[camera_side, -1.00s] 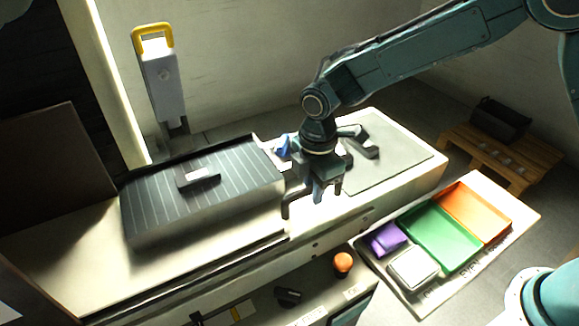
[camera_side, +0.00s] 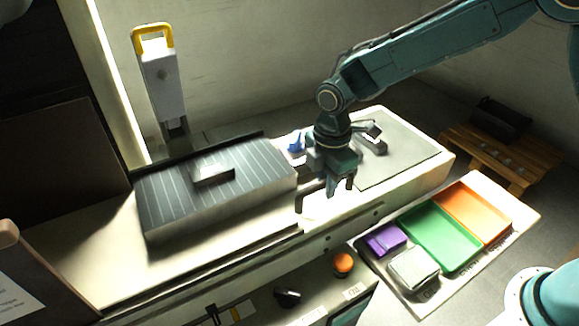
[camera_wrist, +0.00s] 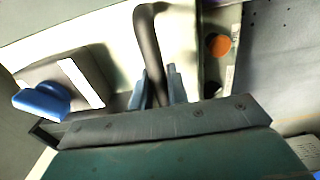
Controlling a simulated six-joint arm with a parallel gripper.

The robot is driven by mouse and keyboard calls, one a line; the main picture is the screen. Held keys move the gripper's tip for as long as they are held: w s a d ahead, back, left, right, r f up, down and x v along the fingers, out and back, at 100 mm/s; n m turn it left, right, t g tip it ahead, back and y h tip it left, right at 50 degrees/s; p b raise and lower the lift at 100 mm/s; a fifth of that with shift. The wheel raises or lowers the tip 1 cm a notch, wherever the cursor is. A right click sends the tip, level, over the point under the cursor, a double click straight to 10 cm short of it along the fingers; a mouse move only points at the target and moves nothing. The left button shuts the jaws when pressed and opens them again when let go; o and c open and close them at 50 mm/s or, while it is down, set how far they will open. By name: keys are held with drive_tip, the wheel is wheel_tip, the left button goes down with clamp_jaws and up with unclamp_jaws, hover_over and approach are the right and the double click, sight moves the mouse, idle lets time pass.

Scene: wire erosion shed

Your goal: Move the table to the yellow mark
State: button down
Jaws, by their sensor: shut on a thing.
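The table is a long pale slab (camera_side: 100,262) that carries a dark striped block (camera_side: 160,205) with a small dark bar on it. My gripper (camera_side: 338,188) is at the table's front side, right of the block, shut on a dark bent handle (camera_side: 301,204). In the wrist view the fingers (camera_wrist: 160,88) close around the handle (camera_wrist: 148,35). The yellow mark (camera_side: 235,313) is at the bottom edge of the side view. A black pointer-like piece (camera_side: 213,314) is just left of it, with a small gap between them.
An orange knob (camera_side: 343,262) and a black knob (camera_side: 287,297) are on the panel in front. A tray (camera_side: 512,212) with green and orange bins stands at the right front. A yellow-handled column (camera_side: 160,75) stands behind. A pallet (camera_side: 500,160) is at the right.

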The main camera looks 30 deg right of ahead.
drive_tip(key=shift+d, duration=1.8)
drive_tip(key=shift+c, duration=2)
unclamp_jaws()
drive_tip(key=shift+r, duration=0.15)
